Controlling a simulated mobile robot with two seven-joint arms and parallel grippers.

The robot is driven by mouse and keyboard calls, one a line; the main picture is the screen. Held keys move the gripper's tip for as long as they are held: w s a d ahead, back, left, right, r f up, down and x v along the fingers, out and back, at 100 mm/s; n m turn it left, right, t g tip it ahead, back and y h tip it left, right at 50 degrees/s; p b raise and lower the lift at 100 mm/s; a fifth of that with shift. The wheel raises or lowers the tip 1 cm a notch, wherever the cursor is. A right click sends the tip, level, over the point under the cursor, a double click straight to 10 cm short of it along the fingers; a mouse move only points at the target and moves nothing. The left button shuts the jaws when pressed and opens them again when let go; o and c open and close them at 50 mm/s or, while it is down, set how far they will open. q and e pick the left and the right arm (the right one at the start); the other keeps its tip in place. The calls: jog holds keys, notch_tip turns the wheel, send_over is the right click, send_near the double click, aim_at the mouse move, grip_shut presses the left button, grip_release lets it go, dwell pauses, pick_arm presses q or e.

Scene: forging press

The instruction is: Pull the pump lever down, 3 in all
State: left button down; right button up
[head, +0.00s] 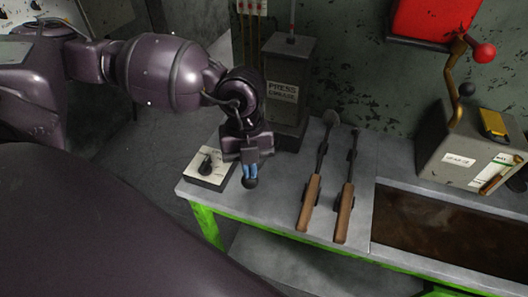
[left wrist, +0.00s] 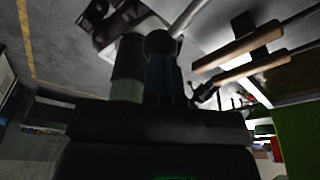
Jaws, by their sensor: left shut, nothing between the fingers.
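The pump lever's round dark knob (head: 250,183) shows right at the fingertips of my left gripper (head: 251,174), above the bench's left end. In the left wrist view the knob (left wrist: 160,43) sits at the tips of the blue fingers, and a pale metal rod (left wrist: 185,17) runs from it to the upper right. My left gripper is shut with nothing between its fingers. I cannot tell whether the fingertips touch the knob. The arm hides most of the lever in the head view. The grey unit labelled PRESS CHARGE (head: 285,93) stands just behind. My right gripper is not in view.
A plate with a black selector knob (head: 208,168) lies left of the gripper. Two wooden-handled tools (head: 310,202) lie on the grey bench (head: 275,205) to its right. Farther right are a dark trough (head: 440,232), a grey box (head: 460,150) and a red-knobbed handle (head: 484,53).

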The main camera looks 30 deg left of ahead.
pick_arm(q)
jog(key=shift+s+f+b, duration=0.25)
jog(key=shift+f+b, duration=0.3)
jog(key=shift+f, duration=0.75)
pick_arm(e)
jog(key=shift+s+f, duration=0.35)
jog(key=shift+f, duration=0.2)
jog(key=shift+s+f, duration=0.3)
jog(key=shift+f, duration=0.2)
jog(key=shift+w, duration=0.1)
pick_arm(q)
jog(key=shift+f, duration=0.1)
pick_arm(e)
jog(key=shift+w, duration=0.1)
